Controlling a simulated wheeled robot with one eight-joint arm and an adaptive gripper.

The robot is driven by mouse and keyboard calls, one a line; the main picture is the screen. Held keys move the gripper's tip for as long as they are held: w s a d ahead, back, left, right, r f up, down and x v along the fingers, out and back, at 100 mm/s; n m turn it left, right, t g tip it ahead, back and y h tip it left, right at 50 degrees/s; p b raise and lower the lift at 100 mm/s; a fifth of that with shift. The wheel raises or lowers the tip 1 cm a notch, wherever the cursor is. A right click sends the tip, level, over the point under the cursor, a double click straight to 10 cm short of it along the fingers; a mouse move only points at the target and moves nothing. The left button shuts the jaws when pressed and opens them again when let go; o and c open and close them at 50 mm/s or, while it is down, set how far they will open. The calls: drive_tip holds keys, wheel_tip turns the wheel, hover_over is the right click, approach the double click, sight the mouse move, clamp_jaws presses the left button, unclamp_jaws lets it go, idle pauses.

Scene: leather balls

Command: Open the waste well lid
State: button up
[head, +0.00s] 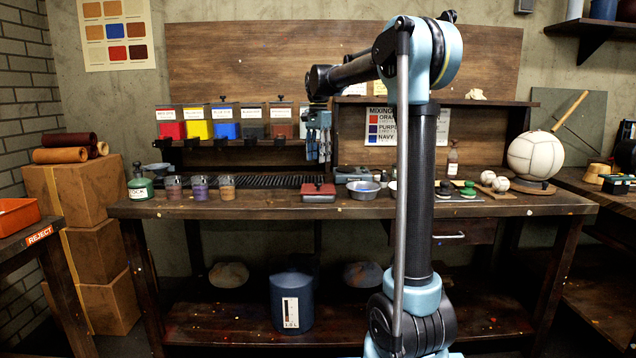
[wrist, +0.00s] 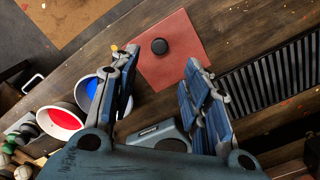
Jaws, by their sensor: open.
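The waste well lid looks to be the flat red square plate (head: 318,188) with a small dark knob, near the middle of the workbench. In the wrist view the red lid (wrist: 184,76) lies flat, with its round black knob (wrist: 159,46) near its centre. It appears closed. My gripper (head: 319,158) points down above the bench, over the lid's area. In the wrist view my gripper (wrist: 161,57) is open and empty, its two fingers spread apart, with the lid beyond the fingertips. Nothing touches the knob.
A black slotted grate (wrist: 275,80) lies right of the lid. A red-filled bowl (wrist: 60,121) and a blue-filled bowl (wrist: 88,92) stand to its left. A grey device (wrist: 157,133) sits close below.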

sight(318, 185)
wheel_tip(318, 185, down, 10)
drive_tip(key=shift+r, duration=0.2)
idle(0.3)
clamp_jaws()
